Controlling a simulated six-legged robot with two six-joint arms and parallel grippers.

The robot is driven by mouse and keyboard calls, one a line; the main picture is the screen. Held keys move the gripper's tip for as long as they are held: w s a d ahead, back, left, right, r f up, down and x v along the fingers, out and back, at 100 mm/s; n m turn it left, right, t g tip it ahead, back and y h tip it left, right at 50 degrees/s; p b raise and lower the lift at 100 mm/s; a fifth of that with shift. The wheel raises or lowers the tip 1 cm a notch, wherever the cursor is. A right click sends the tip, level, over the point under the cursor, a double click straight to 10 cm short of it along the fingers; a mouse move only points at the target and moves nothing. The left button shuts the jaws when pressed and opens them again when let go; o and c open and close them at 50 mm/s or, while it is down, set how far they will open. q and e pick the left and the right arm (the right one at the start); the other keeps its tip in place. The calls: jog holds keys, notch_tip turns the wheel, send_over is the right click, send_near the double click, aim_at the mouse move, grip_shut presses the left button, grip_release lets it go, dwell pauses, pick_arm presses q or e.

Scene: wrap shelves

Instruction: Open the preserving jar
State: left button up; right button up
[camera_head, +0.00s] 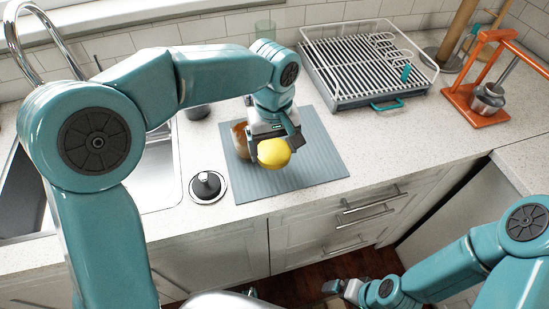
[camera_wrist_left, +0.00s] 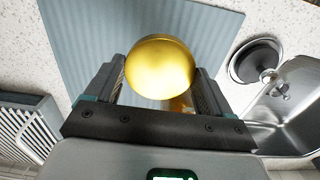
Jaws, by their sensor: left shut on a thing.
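The preserving jar (camera_head: 240,141) is brown and stands on the blue-grey ribbed mat (camera_head: 312,163), partly hidden behind my left gripper. My left gripper (camera_head: 274,144) is over the mat and shut on a rounded yellow lid (camera_head: 273,154). In the left wrist view the golden lid (camera_wrist_left: 160,66) sits between the two fingers, with a bit of amber jar (camera_wrist_left: 181,104) showing behind it. In the head view the lid is to the right of the jar's visible part; I cannot tell if they touch. My right gripper (camera_head: 343,288) is low, in front of the cabinets, and its opening is unclear.
A sink (camera_head: 150,185) with a tap is on the left, and a black round stopper (camera_head: 208,186) lies beside the mat. A white dish rack (camera_head: 365,65) stands behind right. An orange stand (camera_head: 478,95) with a metal pot is farther right. The counter right of the mat is clear.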

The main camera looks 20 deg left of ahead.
aim_at(275, 151)
pick_arm(q)
notch_tip(275, 151, down, 4)
jog(key=shift+d+f, duration=0.1)
jog(key=shift+f, duration=0.15)
jog(key=shift+w+f, duration=0.15)
jog(key=shift+f, duration=0.25)
jog(key=shift+f, duration=0.1)
jog(key=o, duration=1)
notch_tip(275, 151, up, 12)
jog(key=shift+r+p, duration=0.2)
jog(key=shift+p, duration=0.1)
